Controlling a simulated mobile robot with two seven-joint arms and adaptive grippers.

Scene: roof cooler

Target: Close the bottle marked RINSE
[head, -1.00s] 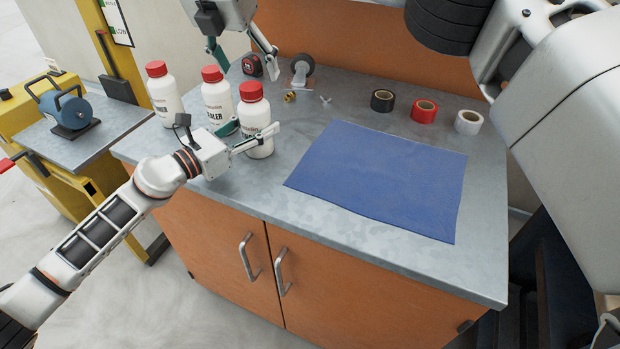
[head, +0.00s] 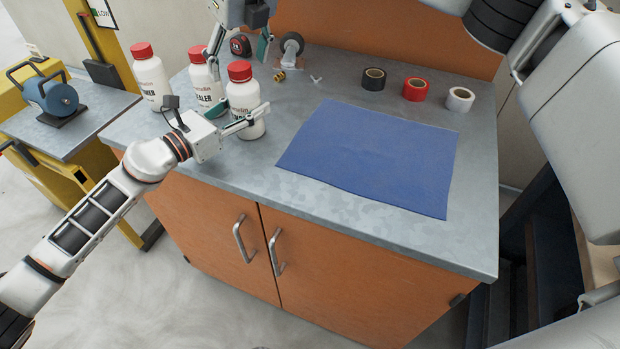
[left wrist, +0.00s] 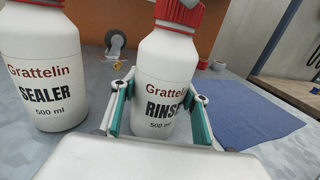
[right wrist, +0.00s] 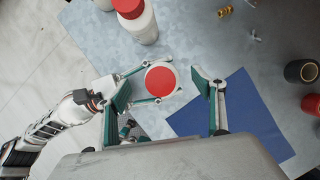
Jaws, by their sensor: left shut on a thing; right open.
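The white RINSE bottle (left wrist: 165,85) stands upright with a red cap (left wrist: 180,12) on its top. It is the nearest and rightmost of three bottles in the head view (head: 244,98). My left gripper (head: 250,118) is shut around its body, one finger on each side, as the left wrist view also shows (left wrist: 160,108). My right gripper (head: 238,50) hangs open and empty above and behind the bottle. In the right wrist view, the red cap lies beyond and between its spread fingers (right wrist: 165,95), seen from above and not touched. Whether the cap is tight is unclear.
The SEALER bottle (head: 205,92) stands close to the left, with another red-capped bottle (head: 150,82) beyond it. A blue mat (head: 370,155) and tape rolls (head: 415,89) lie to the right.

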